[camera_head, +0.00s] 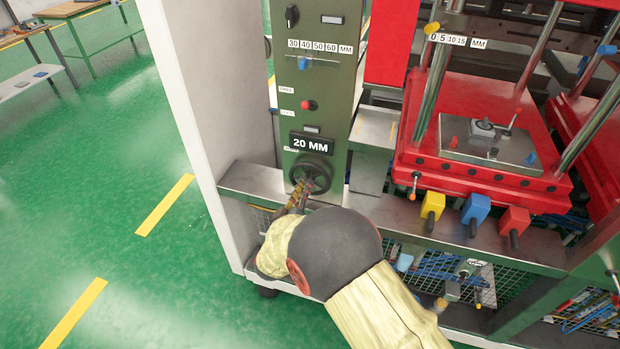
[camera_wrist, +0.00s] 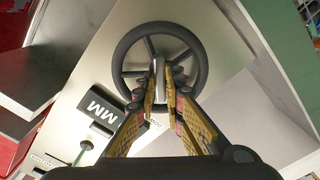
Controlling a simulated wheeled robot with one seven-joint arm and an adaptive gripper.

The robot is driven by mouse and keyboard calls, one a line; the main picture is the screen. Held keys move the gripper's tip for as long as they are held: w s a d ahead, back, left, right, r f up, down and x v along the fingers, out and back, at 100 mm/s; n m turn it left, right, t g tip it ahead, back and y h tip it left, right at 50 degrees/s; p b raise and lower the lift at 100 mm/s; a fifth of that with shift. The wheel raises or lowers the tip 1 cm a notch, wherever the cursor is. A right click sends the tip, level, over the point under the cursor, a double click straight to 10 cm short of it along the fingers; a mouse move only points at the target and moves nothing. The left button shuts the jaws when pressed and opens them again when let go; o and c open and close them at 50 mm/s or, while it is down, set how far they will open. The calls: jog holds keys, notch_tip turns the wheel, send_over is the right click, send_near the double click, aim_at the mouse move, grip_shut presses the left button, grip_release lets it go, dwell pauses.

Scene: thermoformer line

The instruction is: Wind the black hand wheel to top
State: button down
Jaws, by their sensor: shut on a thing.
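The black hand wheel (camera_head: 311,174) is on the lower front of the green control column, just under a black label reading "20 MM" (camera_head: 311,144). In the wrist view the hand wheel (camera_wrist: 121,57) shows as a black ring with spokes, and a light metallic part stands near its centre. My gripper (camera_head: 308,187) reaches the wheel from below in the head view. In the wrist view my gripper's fingers (camera_wrist: 164,82) close on the light part (camera_wrist: 159,72) near the wheel's middle. The fingers hide part of the wheel's lower spokes and rim.
Above the wheel is a scale marked 30 to 60 MM (camera_head: 319,47) with a blue pointer (camera_head: 302,64), and a red knob (camera_head: 308,105). A grey metal ledge (camera_head: 255,182) runs below. Yellow, blue and red blocks (camera_head: 475,208) are to the right. Green floor is open at left.

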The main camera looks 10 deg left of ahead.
jog(key=shift+n+p, duration=0.5)
jog(key=shift+p, duration=0.2)
jog(key=shift+n+p, duration=0.95)
jog(key=shift+n, duration=0.05)
jog(key=shift+n+p, duration=1.4)
jog(key=shift+n+p, duration=1.2)
jog(key=shift+n, duration=0.2)
